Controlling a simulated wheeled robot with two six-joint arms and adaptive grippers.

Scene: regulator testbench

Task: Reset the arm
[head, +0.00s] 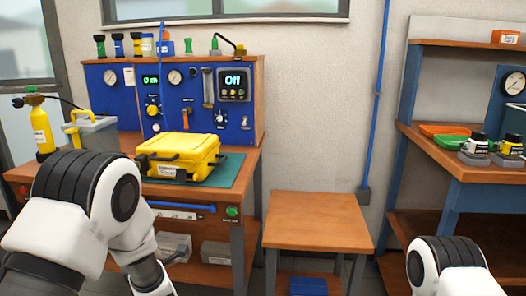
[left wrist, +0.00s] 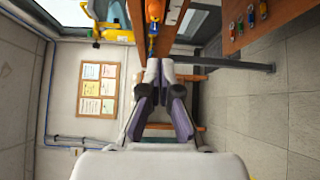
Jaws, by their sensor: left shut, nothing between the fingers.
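My left arm (head: 85,215) comes in from the left in the head view, in front of the left end of the testbench; its gripper is out of that picture. In the left wrist view my left gripper (left wrist: 160,68) has its two fingertips together, with nothing seen between them. It appears to be in the air, apart from the furniture. Part of my right arm (head: 447,268) shows at the lower right of the head view. The right gripper is not seen.
A yellow case (head: 182,153) lies on a green mat on the testbench, before the blue panel (head: 185,100). A yellow bottle (head: 42,130) and a grey box (head: 90,135) stand left. A low wooden table (head: 318,222) is bare on top. A shelf bench (head: 470,170) stands right.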

